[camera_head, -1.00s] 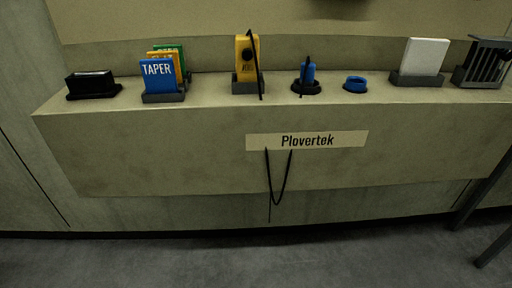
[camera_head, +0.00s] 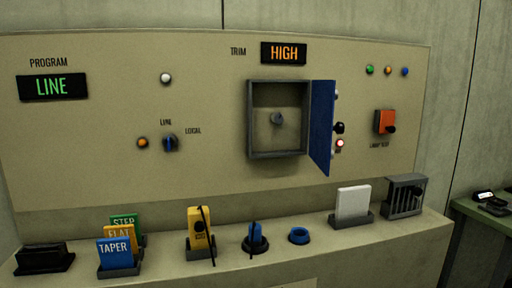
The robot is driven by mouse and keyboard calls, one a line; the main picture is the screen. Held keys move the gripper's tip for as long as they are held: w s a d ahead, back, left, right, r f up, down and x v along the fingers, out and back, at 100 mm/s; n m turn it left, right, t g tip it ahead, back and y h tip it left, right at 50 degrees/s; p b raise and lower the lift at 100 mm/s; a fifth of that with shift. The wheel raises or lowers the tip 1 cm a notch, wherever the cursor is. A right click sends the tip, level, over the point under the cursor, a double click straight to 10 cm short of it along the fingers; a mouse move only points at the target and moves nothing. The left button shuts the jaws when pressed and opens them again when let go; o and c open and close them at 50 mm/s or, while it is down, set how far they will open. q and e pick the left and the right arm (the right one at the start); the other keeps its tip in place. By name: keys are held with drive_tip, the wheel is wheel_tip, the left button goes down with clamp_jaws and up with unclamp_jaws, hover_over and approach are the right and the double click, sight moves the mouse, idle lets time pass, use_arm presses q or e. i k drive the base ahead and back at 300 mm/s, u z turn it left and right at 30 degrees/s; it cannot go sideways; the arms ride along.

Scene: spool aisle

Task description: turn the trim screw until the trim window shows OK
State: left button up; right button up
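The trim window (camera_head: 284,53) at the top of the panel reads HIGH in orange. Below it a grey-framed recess (camera_head: 250,120) stands open, its blue door (camera_head: 322,126) swung out to the right. A small grey round part (camera_head: 278,118), apparently the trim screw, sits inside the recess. On the shelf, a blue-handled tool (camera_head: 255,236) stands upright in a dark round holder; its kind is hard to tell. Neither of my grippers is in the head view.
The shelf (camera_head: 340,244) holds TAPER, FLAT and STEP cards (camera_head: 116,252), a yellow device (camera_head: 198,228), a blue ring (camera_head: 299,235), a white block (camera_head: 353,203) and a grey slotted box (camera_head: 404,196). The program window (camera_head: 53,87) reads LINE. A green table (camera_head: 482,212) stands at right.

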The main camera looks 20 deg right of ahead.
sight(277, 117)
drive_tip(key=k, duration=0.5)
drive_tip(key=z, duration=1.85)
drive_tip(key=i, duration=1.35)
drive_tip(key=u, duration=1.8)
